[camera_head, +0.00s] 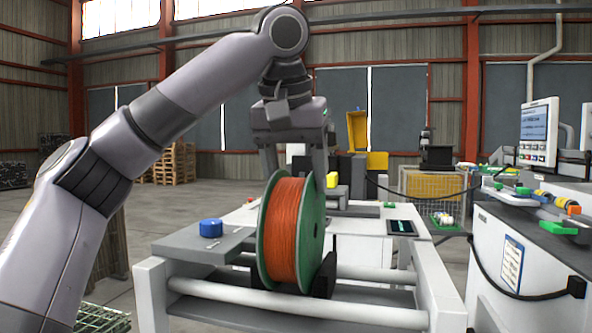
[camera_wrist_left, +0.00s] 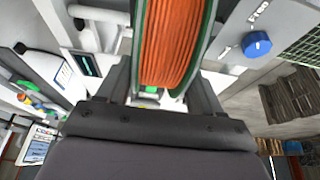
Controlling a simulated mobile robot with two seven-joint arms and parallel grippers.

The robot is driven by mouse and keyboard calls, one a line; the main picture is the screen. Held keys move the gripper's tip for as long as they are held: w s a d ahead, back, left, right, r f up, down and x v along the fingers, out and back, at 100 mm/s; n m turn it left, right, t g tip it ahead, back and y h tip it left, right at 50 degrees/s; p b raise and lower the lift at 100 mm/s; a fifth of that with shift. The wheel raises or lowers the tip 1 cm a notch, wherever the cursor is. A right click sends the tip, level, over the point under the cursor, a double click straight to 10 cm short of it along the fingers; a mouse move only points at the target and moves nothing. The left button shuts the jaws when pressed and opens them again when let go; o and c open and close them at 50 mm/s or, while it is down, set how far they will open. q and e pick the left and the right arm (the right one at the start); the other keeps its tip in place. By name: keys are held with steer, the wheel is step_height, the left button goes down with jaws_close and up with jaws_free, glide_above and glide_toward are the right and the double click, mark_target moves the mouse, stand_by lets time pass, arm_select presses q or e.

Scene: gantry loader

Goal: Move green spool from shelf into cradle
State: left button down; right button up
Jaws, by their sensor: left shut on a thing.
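The green spool (camera_head: 314,225), wound with orange filament, stands upright on the rails of the white cradle (camera_head: 370,318) in the head view. My left gripper (camera_head: 295,165) comes down on it from above and is shut on it. In the left wrist view the spool (camera_wrist_left: 172,45) sits between the two dark fingers of my left gripper (camera_wrist_left: 165,85). My right gripper is not in view.
A blue knob (camera_head: 211,228) stands on the grey plate left of the spool. A white machine (camera_head: 530,265) with a screen (camera_head: 538,132) is at the right. A white table with a dark tablet (camera_head: 401,227) lies behind the cradle. Open floor is at the left.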

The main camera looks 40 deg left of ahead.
arm_select(q)
steer(key=shift+r, duration=0.1)
steer(key=shift+c, duration=0.4)
jaws_free()
steer(key=p+v, duration=0.2)
steer(key=v, duration=0.5)
steer(key=shift+s+p, duration=0.1)
steer(key=shift+p, duration=0.2)
